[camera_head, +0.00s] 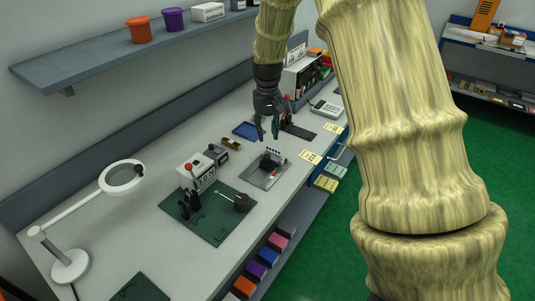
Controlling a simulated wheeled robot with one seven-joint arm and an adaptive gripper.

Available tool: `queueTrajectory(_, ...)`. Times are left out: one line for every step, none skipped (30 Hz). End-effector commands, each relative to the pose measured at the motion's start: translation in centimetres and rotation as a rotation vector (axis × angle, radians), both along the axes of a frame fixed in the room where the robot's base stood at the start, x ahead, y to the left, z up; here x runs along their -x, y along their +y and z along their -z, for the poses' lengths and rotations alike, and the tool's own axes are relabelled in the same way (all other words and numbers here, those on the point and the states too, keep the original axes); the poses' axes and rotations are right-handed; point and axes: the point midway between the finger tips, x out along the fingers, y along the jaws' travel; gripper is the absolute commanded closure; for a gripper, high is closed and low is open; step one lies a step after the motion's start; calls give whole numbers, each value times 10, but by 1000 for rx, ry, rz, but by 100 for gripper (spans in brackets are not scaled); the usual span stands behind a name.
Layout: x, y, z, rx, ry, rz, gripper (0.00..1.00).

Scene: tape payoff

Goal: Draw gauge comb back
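My gripper (269,136) hangs over the bench, its fingers pointing down and apart, with nothing seen between them. Below it a grey metal plate (259,181) carries a small dark fixture (268,163) with a row of small light-tipped pieces along its top and red bits at its side. This may hold the gauge comb, but the comb is too small to make out for certain. The fingertips appear above and behind the fixture, apart from it. A white and grey device (198,173) with a red-knobbed lever stands left of the plate.
A green mat (215,226) with dark tools lies in front of the device. A magnifier lamp (122,176) stands at left. A blue tray (245,130), a dark strip (298,131) and a calculator-like box (325,109) lie farther back.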

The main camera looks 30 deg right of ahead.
Motion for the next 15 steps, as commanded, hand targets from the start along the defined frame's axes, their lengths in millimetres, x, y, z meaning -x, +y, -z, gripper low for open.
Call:
queueTrajectory(1, 1, 5, -2, 4, 0, 69)
queueTrajectory(1, 1, 9, -2, 5, -1, 69)
queueTrajectory(1, 1, 14, -2, 4, 0, 69)
queueTrajectory(1, 1, 18, -2, 4, 0, 69)
queueTrajectory(1, 1, 23, -2, 5, 0, 69)
queueTrajectory(1, 0, 28, -2, 4, 0, 69)
queueTrajectory(1, 0, 32, -2, 4, 1, 69)
queueTrajectory(1, 0, 36, -2, 5, 1, 69)
queueTrajectory(2, 0, 42, -2, 5, 2, 69)
queueTrajectory(2, -1, 46, -2, 4, 2, 69)
queueTrajectory(2, -1, 49, -1, 4, 2, 69)
queueTrajectory(2, -1, 55, -1, 5, 2, 69)
queueTrajectory(2, -1, 59, -1, 4, 2, 69)
queueTrajectory(2, -1, 62, 0, 3, 2, 69)
queueTrajectory(2, -2, 68, -1, 4, 3, 69)
